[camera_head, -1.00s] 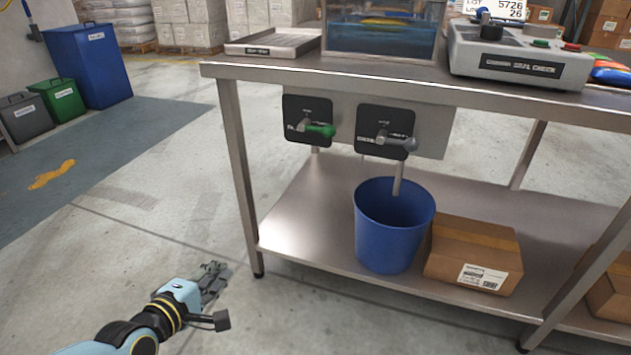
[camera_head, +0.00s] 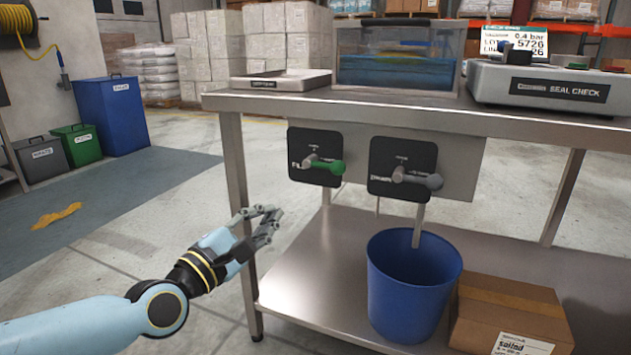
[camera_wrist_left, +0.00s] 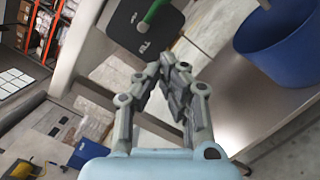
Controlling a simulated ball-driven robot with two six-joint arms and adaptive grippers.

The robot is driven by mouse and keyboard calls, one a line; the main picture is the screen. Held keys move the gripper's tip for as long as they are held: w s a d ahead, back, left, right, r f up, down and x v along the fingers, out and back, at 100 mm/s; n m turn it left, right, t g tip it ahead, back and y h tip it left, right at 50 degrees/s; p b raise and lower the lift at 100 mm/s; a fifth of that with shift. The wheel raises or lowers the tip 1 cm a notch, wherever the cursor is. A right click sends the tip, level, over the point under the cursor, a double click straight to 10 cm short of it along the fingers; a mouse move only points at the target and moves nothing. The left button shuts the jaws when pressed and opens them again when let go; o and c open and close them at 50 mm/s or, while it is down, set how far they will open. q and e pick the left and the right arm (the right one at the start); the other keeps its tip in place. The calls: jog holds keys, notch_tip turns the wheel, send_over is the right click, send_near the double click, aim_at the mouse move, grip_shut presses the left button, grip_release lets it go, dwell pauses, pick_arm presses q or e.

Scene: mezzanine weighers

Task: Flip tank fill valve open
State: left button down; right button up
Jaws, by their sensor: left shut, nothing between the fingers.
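The fill valve is the left one under the bench, a black plate (camera_head: 301,145) with a green-tipped lever (camera_head: 331,167) that points to the right. The wrist view, tilted, shows its plate (camera_wrist_left: 135,42), marked FILL, and part of the green lever (camera_wrist_left: 154,13). A second plate with a grey lever (camera_head: 421,180) is to its right. The water tank (camera_head: 395,62) stands on the bench above. My left gripper (camera_head: 270,218) is below and left of the fill valve, apart from it, with fingers together and empty. My right gripper is not in view.
A blue bucket (camera_head: 411,290) stands on the lower shelf (camera_head: 300,272) below the grey lever's spout. A cardboard box (camera_head: 515,310) is beside it. The steel bench leg (camera_head: 236,180) is close to my left gripper.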

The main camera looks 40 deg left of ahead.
pick_arm(q)
jog(key=b, duration=0.1)
send_near(325, 164)
jog(key=w+a+f, duration=0.3)
jog(key=w, duration=0.2)
jog(key=w+d+r+p, duration=0.1)
jog(key=w+d, duration=0.1)
jog(key=shift+r, duration=0.35)
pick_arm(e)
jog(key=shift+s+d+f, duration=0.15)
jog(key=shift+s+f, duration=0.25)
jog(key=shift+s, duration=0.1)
pick_arm(q)
jog(key=shift+n, duration=0.3)
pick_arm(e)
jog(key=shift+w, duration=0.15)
pick_arm(q)
jog(key=shift+d+r+n, duration=0.1)
jog(key=shift+r+n, duration=0.05)
jog(key=shift+n, duration=0.15)
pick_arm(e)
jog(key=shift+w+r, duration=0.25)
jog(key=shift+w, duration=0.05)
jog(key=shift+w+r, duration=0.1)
